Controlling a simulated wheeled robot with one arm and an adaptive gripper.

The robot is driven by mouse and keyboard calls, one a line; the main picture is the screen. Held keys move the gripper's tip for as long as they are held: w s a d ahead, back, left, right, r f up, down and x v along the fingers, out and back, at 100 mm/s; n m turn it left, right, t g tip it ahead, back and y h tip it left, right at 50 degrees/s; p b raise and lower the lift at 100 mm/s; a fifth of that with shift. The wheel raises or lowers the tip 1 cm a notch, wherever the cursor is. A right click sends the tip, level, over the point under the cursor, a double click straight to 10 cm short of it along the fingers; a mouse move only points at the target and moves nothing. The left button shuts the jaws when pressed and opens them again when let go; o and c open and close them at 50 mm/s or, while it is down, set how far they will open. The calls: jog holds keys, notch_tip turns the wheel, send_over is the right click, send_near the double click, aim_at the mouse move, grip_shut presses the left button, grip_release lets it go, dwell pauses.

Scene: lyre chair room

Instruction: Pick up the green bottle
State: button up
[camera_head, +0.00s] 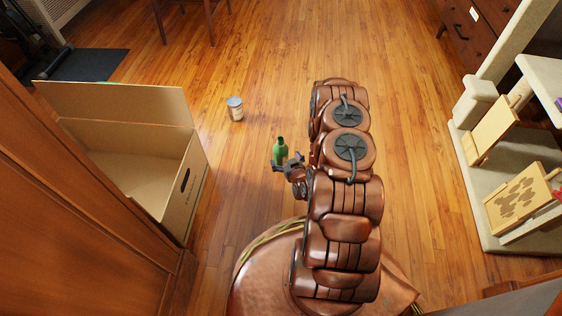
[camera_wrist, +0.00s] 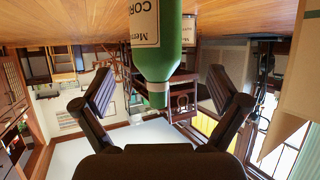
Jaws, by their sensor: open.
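The green bottle (camera_head: 281,147) stands upright on the wooden floor in the head view, just beyond my gripper. My gripper (camera_head: 287,164) is low, at the left side of my arm, and hides the bottle's lower part. In the wrist view, which is upside down, the green bottle (camera_wrist: 157,50) with a cream label fills the top middle, its neck pointing down in the picture. The open fingers of my gripper (camera_wrist: 165,95) stand apart on either side of the bottle's neck area. I see no contact between fingers and bottle.
A can (camera_head: 235,108) stands on the floor beyond the bottle, to the left. An open cardboard box (camera_head: 184,190) is at the left beside a wooden cabinet (camera_head: 75,190). The floor around the bottle is clear.

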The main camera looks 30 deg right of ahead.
jog(key=shift+s+f+b, duration=0.3)
jog(key=shift+s+f, duration=0.05)
jog(key=shift+f, duration=0.5)
jog(key=shift+w+f+m+t+h, duration=0.1)
jog(key=shift+m+t+h, duration=0.2)
jog(key=shift+b+x, duration=2.1)
jog(key=shift+x, duration=1.4)
jog(key=shift+w+d, duration=0.15)
jog(key=shift+w, duration=0.1)
jog(key=shift+c, duration=0.3)
jog(key=c, duration=1.2)
